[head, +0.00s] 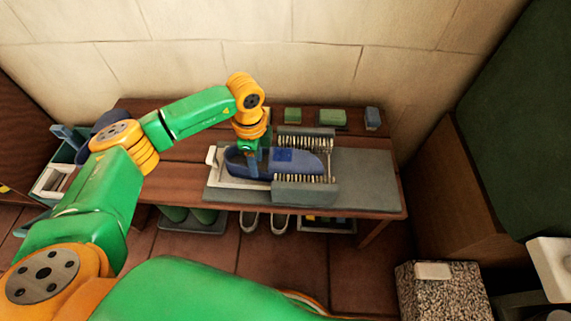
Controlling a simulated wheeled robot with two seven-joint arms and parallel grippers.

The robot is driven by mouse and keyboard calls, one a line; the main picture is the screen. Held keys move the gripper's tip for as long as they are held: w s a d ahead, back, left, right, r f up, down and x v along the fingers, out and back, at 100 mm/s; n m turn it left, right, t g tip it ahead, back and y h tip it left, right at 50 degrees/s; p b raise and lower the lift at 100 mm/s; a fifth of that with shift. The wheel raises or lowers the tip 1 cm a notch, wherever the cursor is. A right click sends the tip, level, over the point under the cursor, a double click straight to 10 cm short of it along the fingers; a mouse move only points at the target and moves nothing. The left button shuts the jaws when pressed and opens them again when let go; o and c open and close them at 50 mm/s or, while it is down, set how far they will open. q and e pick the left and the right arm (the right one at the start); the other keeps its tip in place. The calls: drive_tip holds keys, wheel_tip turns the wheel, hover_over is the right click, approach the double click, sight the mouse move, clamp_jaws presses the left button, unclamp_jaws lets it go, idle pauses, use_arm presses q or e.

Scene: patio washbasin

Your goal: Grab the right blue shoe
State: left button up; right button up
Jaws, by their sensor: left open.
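A blue shoe (300,161) lies on its side-to-side length across a brush stand (305,193) on the wooden bench, between two rows of bristles, with its toe to the right. My left gripper (252,166) points down at the shoe's heel end, at the left. It is open, with its fingers at the shoe's opening; whether they touch the shoe is hard to tell. Another dark blue item (108,124), perhaps a second shoe, is partly hidden behind my left arm at the bench's left end. My right gripper is out of view.
A grey mat (368,178) covers the bench's right part. Green blocks (292,115) and a blue-grey block (372,118) stand along the back. Green boots (204,215) and pale shoes (280,222) are under the bench. A speckled block (440,295) stands at lower right.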

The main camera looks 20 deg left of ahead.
use_arm(q)
drive_tip(key=f, duration=0.3)
drive_tip(key=f+b, duration=0.1)
drive_tip(key=shift+a+f, duration=0.15)
drive_tip(key=shift+a, duration=0.15)
clamp_jaws()
drive_tip(key=shift+w+d, duration=0.1)
idle(0.9)
